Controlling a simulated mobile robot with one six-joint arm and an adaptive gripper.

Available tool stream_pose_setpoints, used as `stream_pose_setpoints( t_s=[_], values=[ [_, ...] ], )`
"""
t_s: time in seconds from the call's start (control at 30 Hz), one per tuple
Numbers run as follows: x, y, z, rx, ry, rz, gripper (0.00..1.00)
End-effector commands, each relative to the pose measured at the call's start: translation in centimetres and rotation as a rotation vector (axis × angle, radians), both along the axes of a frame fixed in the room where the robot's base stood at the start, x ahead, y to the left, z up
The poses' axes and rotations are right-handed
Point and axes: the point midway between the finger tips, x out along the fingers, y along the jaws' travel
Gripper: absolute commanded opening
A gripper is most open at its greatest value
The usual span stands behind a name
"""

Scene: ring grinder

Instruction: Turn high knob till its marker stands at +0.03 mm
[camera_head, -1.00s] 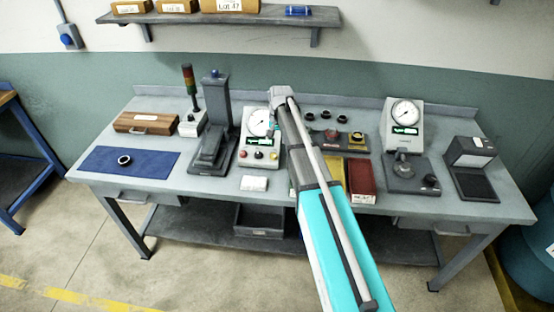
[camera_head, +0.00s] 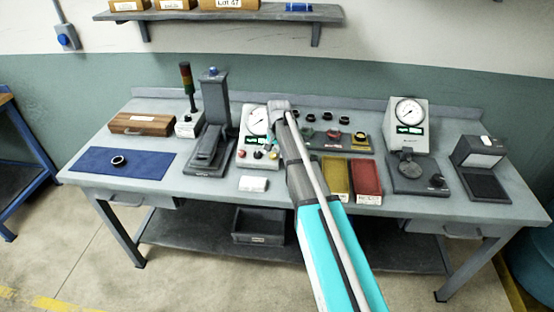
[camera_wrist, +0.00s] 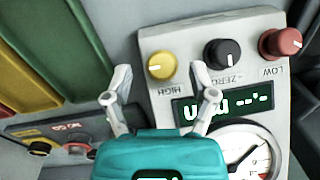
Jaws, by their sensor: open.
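The high knob (camera_wrist: 161,66) is yellow with a pale marker at its left side in the wrist view, where its HIGH label appears upside down. It sits on a light grey gauge unit (camera_wrist: 185,90). My gripper (camera_wrist: 161,74) is open, its fingertips on either side of the yellow knob in the picture; I cannot tell how far above it they are. In the head view the unit's dial (camera_head: 256,120) and the yellow knob (camera_head: 273,155) show beside my arm. The green-lit display (camera_wrist: 225,106) is only partly readable.
The black ZERO knob (camera_wrist: 222,54) and the red LOW knob (camera_wrist: 281,43) stand in a row beside the high knob. Green, yellow (camera_head: 337,176) and red bins lie to the right of the unit. A dark column stand (camera_head: 213,130) is at its left.

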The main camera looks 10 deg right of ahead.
Motion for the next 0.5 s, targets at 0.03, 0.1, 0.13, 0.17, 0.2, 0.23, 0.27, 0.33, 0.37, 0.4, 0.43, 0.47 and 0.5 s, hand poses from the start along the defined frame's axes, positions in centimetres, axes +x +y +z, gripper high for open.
stream_pose_setpoints(
  t_s=[0.03, 0.1, 0.13, 0.17, 0.2, 0.23, 0.27, 0.33, 0.37, 0.4, 0.43, 0.47, 0.5],
  values=[
    [0.0, 0.0, -0.7, 0.0, 0.0, 0.0, 0.74],
    [0.0, 0.1, -1.1, 0.0, 0.0, 0.0, 0.74],
    [0.0, 0.1, -1.2, 0.0, 0.0, 0.0, 0.74],
    [0.1, 0.1, -1.3, 0.0, 0.0, 0.0, 0.74],
    [0.1, 0.1, -1.4, 0.0, 0.0, 0.0, 0.74],
    [0.1, 0.1, -1.5, 0.0, 0.0, 0.0, 0.74],
    [0.1, 0.1, -1.6, 0.0, 0.0, 0.0, 0.74],
    [0.1, 0.1, -1.7, 0.0, 0.0, 0.0, 0.74],
    [0.1, 0.1, -1.7, 0.0, 0.0, 0.0, 0.74],
    [0.1, 0.1, -1.7, 0.0, 0.0, 0.0, 0.74],
    [0.1, 0.1, -1.7, 0.0, 0.0, 0.0, 0.74],
    [0.1, 0.1, -1.7, 0.0, 0.0, 0.0, 0.74],
    [0.1, 0.1, -1.7, 0.0, 0.0, 0.0, 0.74]
  ],
)
